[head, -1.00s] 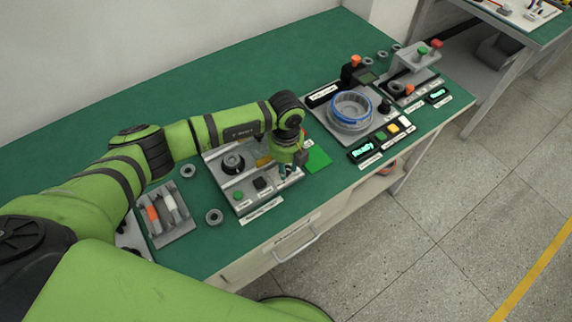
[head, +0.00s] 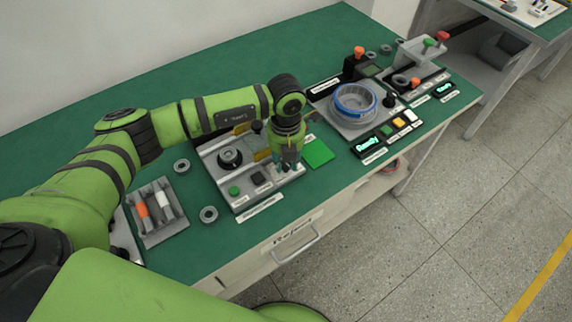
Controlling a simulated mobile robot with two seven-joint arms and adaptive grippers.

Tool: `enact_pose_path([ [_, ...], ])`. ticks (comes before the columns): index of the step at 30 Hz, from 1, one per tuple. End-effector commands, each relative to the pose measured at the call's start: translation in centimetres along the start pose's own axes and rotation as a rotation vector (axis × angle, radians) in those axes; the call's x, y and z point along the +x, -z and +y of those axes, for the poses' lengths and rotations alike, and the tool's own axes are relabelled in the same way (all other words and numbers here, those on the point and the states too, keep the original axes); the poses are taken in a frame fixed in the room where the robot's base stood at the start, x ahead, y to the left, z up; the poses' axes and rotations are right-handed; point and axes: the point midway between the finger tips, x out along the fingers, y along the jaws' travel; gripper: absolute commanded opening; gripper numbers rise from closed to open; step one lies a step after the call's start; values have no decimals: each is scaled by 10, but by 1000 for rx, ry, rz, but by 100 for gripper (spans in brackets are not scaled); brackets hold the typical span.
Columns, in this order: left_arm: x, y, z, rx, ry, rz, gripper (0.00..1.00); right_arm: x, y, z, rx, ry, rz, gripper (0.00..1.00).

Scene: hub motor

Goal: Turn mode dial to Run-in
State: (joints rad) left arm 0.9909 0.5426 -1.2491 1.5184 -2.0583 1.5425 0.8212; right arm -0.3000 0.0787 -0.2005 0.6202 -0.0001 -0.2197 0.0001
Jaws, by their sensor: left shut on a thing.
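My left gripper (head: 287,167) points down at the right front of a grey control panel (head: 243,206). It is shut on a small control there, taken to be the mode dial. The fingers hide the dial, so its pointer and setting cannot be read. A green button (head: 234,191) and a black button (head: 258,179) sit in the panel's front row, left of the gripper. A black round part (head: 230,158) stands behind them. My right gripper is not in view.
A fixture with a blue-ringed hub (head: 356,102) and a lit "Ready" display (head: 367,144) stands to the right. A green pad (head: 318,153) lies right of the panel. A grey tray (head: 160,232) and loose rings (head: 209,214) lie left.

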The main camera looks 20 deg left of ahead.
Motion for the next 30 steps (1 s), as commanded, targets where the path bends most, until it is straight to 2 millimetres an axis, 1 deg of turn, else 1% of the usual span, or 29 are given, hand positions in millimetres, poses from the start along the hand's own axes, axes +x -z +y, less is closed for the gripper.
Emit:
enact_pose_path([
  [1, 5, -1, 0, 46, 0, -3, 0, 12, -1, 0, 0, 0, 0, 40],
  [15, 5, -1, 0, 483, -2, -3, 0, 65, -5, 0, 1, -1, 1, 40],
  [24, 3, -1, 0, 692, -1, -2, 0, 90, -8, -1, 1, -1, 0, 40],
  [30, 2, 0, 0, 773, -1, -1, 0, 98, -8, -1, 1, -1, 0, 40],
])
